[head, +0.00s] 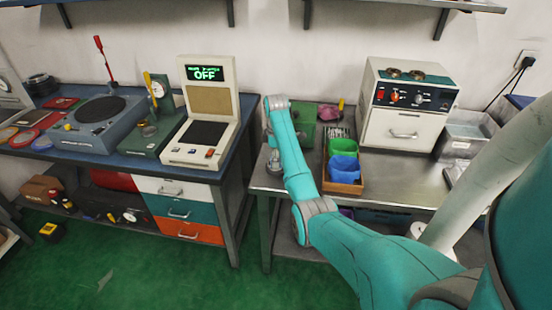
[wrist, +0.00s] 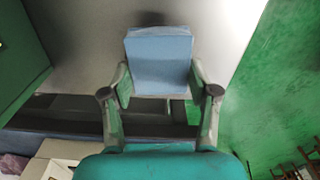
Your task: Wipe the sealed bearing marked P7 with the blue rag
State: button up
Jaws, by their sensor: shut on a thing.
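My gripper (wrist: 160,80) is shut on a light blue, block-like folded piece that looks like the blue rag (wrist: 159,55); a finger presses on each side of it. In the wrist view the rag is over a bare grey surface, and I cannot tell whether it touches it. In the head view my arm reaches to the left end of the steel table (head: 390,190), and its links mostly hide the gripper and the rag. I cannot make out a sealed bearing marked P7 in either view.
A wooden tray (head: 343,188) with green and blue items stands right of my arm. Behind are a green box (head: 304,134) and a white oven-like unit (head: 405,128). Left, a blue-topped bench holds a display device (head: 205,110) reading OFF. A gap separates bench and table.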

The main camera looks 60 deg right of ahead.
jog(key=shift+w+a, duration=0.2)
jog(key=shift+w, duration=0.45)
jog(key=shift+w+a, duration=0.15)
jog(key=shift+w, duration=0.5)
jog(key=shift+s, duration=0.1)
jog(key=shift+s+d, duration=0.3)
jog(key=shift+s, duration=0.35)
jog(key=shift+s+d, duration=0.3)
jog(key=shift+s, duration=0.3)
jog(key=shift+w+a, duration=0.45)
jog(key=shift+w, duration=0.2)
jog(key=shift+w+a, duration=0.4)
jog(key=shift+w, duration=0.2)
jog(key=shift+s+f, duration=0.1)
jog(key=shift+s, duration=0.05)
jog(key=shift+s+d, duration=0.2)
jog(key=shift+s, duration=0.15)
jog(key=shift+s+d, duration=0.35)
jog(key=shift+s, duration=0.55)
